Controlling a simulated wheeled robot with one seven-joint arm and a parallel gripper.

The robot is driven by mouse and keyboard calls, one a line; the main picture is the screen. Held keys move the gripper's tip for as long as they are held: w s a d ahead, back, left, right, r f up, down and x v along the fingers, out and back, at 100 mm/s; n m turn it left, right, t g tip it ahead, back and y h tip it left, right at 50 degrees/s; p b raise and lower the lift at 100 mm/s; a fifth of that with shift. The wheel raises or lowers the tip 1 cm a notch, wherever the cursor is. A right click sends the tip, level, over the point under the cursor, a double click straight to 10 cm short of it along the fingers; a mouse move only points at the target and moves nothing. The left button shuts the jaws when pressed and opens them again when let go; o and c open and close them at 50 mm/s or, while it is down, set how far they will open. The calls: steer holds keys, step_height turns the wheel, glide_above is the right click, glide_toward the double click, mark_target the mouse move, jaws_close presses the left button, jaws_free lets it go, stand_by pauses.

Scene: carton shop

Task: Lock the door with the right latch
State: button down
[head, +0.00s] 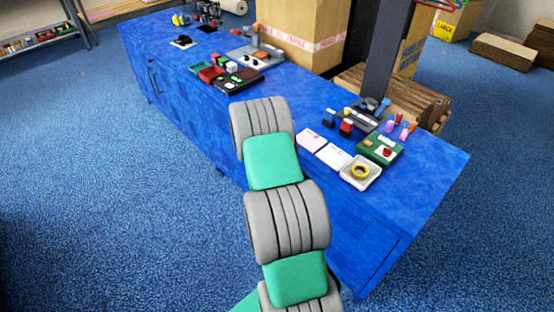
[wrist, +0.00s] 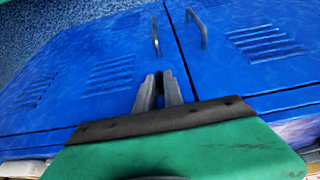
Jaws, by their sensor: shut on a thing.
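In the wrist view, two blue cabinet doors with vents, the left-hand door (wrist: 105,70) and the right-hand door (wrist: 245,65), meet at a thin dark seam. Each has a dark handle by the seam, one left (wrist: 155,36) and one right (wrist: 202,28). My gripper (wrist: 158,88) is close to the doors, just left of the seam's lower end. Its grey fingers are shut on a small dark piece, which looks like a latch (wrist: 159,83). The fingers hide most of it, so its position is unclear. In the head view my arm hides the gripper.
The blue workbench (head: 430,185) carries a yellow tape roll in a white tray (head: 360,173), white cards (head: 333,156), a green box (head: 380,149) and several small things. A large carton (head: 300,35) stands behind. Open blue carpet (head: 110,200) lies in front.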

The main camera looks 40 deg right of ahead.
steer(key=shift+f, duration=0.1)
steer(key=c, duration=1.5)
jaws_free()
steer(key=shift+c, duration=0.2)
steer(key=v, duration=0.7)
steer(key=shift+a+r, duration=0.2)
steer(key=shift+r, duration=0.2)
